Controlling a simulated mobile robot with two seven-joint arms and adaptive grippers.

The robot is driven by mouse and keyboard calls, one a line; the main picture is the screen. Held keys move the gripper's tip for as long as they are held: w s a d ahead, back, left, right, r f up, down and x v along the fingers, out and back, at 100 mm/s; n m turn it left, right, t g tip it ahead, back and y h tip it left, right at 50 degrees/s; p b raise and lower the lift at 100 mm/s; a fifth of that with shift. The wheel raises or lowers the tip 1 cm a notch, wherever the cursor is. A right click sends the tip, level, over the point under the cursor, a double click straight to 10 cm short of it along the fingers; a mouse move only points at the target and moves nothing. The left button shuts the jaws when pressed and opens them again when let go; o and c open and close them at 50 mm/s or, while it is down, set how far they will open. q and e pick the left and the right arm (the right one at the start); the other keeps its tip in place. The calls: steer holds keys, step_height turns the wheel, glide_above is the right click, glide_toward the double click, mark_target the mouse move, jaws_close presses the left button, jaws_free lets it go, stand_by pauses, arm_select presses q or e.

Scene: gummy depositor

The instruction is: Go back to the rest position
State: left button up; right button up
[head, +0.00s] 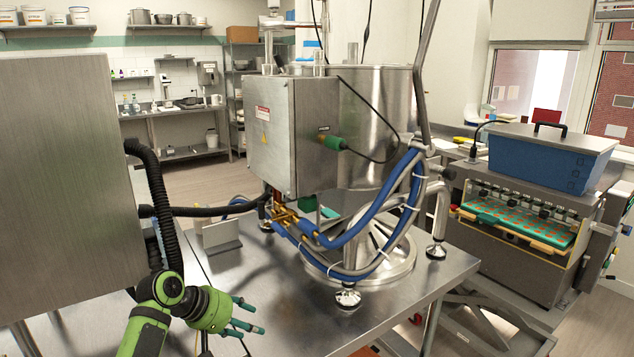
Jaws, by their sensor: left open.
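My left gripper (247,318) is green with teal fingers. It is at the lower left of the head view, over the near edge of the steel table (385,318). Its fingers are spread apart, with nothing between them. It is apart from the machine on the table. My right gripper is not in this view.
A steel kettle machine (375,110) with a control box (285,135) and blue hoses (375,225) stands on the table. A large steel cabinet (65,180) is at the left, with black hoses beside my arm. A depositor (530,210) with a blue hopper (548,157) stands at right.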

arm_select(q)
steer(key=s+f+m+g+y, duration=0.1)
steer(key=s+f+m+y, duration=0.1)
steer(key=s+f, duration=0.7)
steer(key=s+f+m+y, duration=0.2)
steer(key=s+f, duration=0.4)
steer(key=s, duration=0.6)
steer(key=s+a+r+m+y, duration=0.1)
steer(key=s+a, duration=0.1)
steer(key=s, duration=0.7)
steer(key=s+a+m+y, duration=0.2)
steer(key=s, duration=0.8)
step_height(320, 180, down, 22)
steer(key=g, duration=0.2)
steer(key=s+a+f+g, duration=0.1)
steer(key=s+a+f, duration=0.1)
steer(key=s+f, duration=1.3)
steer(key=shift+s+a+f, duration=0.2)
steer(key=shift+s+a, duration=0.1)
steer(key=shift+s, duration=0.85)
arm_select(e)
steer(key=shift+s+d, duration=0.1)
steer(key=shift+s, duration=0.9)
